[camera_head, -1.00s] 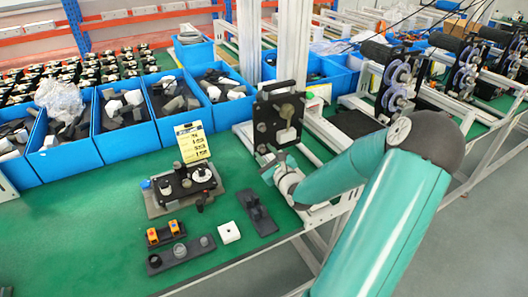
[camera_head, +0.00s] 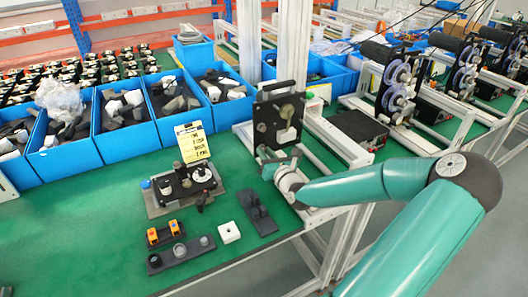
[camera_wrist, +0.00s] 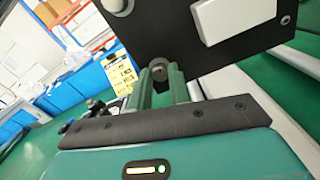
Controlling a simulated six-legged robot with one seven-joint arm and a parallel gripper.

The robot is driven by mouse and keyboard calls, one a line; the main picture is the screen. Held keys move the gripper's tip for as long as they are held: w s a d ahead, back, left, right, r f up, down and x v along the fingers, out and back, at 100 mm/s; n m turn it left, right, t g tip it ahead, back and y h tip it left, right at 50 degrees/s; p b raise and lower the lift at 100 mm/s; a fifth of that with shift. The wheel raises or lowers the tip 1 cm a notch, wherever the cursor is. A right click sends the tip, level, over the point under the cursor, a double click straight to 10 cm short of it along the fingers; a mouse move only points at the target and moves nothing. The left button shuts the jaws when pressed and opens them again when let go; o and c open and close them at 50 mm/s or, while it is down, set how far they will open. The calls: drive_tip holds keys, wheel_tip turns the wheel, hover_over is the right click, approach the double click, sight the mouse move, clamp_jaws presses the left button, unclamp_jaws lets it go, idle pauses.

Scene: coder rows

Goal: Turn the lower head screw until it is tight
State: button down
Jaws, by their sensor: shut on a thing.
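The black head plate (camera_head: 266,132) stands upright on the metal rails, with pale parts on its face. My gripper (camera_head: 280,161) is at the plate's lower edge. In the wrist view the plate (camera_wrist: 225,45) fills the upper right, and my gripper (camera_wrist: 161,82) has its two green fingers either side of a small dark round end, the lower head screw (camera_wrist: 158,69). The fingers are shut on it, just by the plate's lower left edge. The screw is mostly hidden by the fingers, and its tightness cannot be seen.
Blue bins (camera_head: 122,136) of parts line the back of the green table (camera_head: 95,235). A small fixture (camera_head: 187,184) with a yellow display sign (camera_head: 192,143) stands left of the plate. A dark bracket (camera_head: 257,213) and a white block (camera_head: 229,232) lie in front.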

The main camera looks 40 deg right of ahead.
drive_tip(key=shift+m, duration=1)
drive_tip(key=c, duration=1.4)
unclamp_jaws()
drive_tip(key=shift+c, duration=0.2)
drive_tip(key=n, duration=0.9)
drive_tip(key=shift+n, duration=0.4)
